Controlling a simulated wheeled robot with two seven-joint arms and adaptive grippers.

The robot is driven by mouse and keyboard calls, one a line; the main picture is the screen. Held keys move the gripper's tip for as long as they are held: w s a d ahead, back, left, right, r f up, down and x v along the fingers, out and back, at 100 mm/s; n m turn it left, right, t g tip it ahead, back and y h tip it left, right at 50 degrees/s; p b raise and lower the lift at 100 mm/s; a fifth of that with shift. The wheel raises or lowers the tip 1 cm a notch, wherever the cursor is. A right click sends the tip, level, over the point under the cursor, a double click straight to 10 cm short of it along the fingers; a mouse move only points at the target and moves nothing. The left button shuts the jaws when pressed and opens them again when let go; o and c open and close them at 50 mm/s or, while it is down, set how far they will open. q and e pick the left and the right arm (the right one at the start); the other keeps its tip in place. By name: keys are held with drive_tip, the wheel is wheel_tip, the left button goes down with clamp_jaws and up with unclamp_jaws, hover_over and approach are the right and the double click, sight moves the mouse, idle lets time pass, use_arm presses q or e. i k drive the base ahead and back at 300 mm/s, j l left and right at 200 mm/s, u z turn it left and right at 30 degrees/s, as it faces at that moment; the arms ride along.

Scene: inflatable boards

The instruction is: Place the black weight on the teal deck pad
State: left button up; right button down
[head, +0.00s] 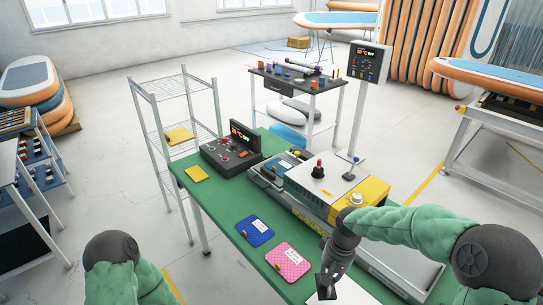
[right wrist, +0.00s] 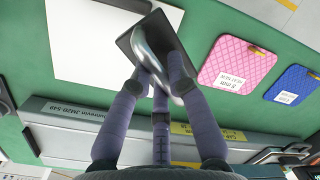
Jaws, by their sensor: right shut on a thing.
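My right gripper (head: 327,282) is low over the front of the green table. In the right wrist view my right gripper (right wrist: 163,78) is shut on the curved silver part of a flat black piece (right wrist: 183,38), which looks like the black weight. The piece overlaps a white sheet (right wrist: 85,45) in that view; I cannot tell whether it touches it. A blue pad (head: 255,231) and a pink pad (head: 287,262), both with white labels, lie on the table to the left of the gripper. I see no clearly teal pad. My left gripper is out of view.
The green table (head: 222,221) also carries a black control box (head: 232,150), a yellow pad (head: 195,173) and a long grey machine (head: 318,212) with a yellow-and-white top. A wire rack (head: 150,110) stands behind its left side. Bare green surface surrounds the pads.

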sight(284, 165)
drive_tip(key=i+j, duration=1.2)
drive_tip(key=i, duration=0.2)
